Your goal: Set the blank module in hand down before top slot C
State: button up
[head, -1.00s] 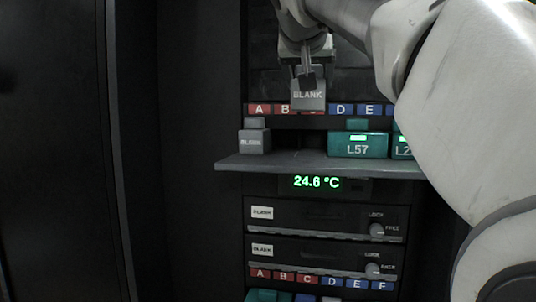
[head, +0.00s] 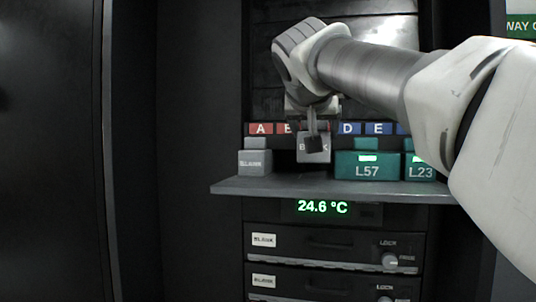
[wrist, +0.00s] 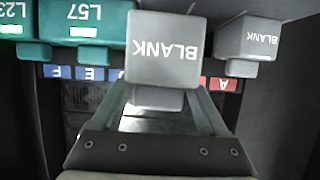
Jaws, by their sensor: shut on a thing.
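My gripper (head: 312,140) is shut on a grey blank module (head: 317,154), its lettered face toward me. The module hangs upright in front of the top label row, between B and D, and covers the C label. Its bottom looks a little above the shelf (head: 290,187), with dark space under it in the head view. The held module also fills the middle of the wrist view (wrist: 170,50), where my gripper (wrist: 155,105) reaches it. The slot opening behind it is hidden.
Another blank module (head: 255,162) stands on the shelf at left before A. A green L57 module (head: 367,165) stands close to the right, then green L23 (head: 420,172). A temperature display (head: 322,207) and blank drawers (head: 335,244) lie below the shelf.

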jog(key=shift+f, duration=1.9)
jog(key=shift+f+b, duration=0.1)
jog(key=shift+b, duration=0.25)
jog(key=o, duration=1.3)
jog(key=shift+o, duration=0.2)
jog(key=shift+s, duration=0.15)
jog(key=b+v, duration=0.2)
jog(key=v, duration=1)
jog(key=s+d+f+n+g+y, duration=0.1)
jog(key=s+f, duration=0.4)
jog(key=f, duration=0.8)
jog(key=s+d+f+n+g+y, duration=0.1)
jog(key=s+f+g, duration=0.3)
jog(key=f, duration=1)
jog(key=s+d+f+n+g+y, duration=0.1)
jog(key=s+f, duration=0.6)
jog(key=f, duration=0.7)
jog(key=shift+d+f+n+g+y, duration=0.2)
jog(key=shift+n+g+y, duration=0.1)
jog(key=shift+g+y, duration=0.35)
